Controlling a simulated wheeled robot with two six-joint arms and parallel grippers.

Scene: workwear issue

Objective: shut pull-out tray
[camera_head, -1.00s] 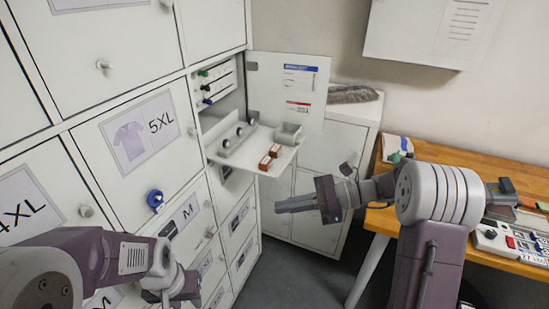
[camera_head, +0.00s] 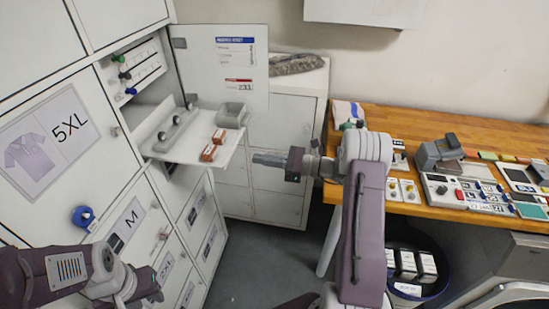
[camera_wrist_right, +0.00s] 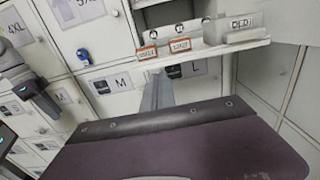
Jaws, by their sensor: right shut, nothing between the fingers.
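The pull-out tray (camera_head: 184,153) is a white shelf extending from an open locker compartment at the left. It carries a grey bar with round knobs (camera_head: 172,130), two small red-brown boxes (camera_head: 212,146) and a grey open box (camera_head: 232,114). In the right wrist view the tray's front edge (camera_wrist_right: 215,50) lies beyond the fingers. My right gripper (camera_head: 256,158) is shut and empty, just right of the tray, pointing at it; contact is not clear. My left gripper (camera_head: 150,292) is low at the left before the lockers; its fingers are not clearly visible.
The open door (camera_head: 190,65) stands behind the tray. A blue knob (camera_head: 84,217) sits on the 5XL locker. A low white cabinet (camera_head: 285,140) stands behind. A wooden bench (camera_head: 400,118) with devices is at the right. The grey floor between is clear.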

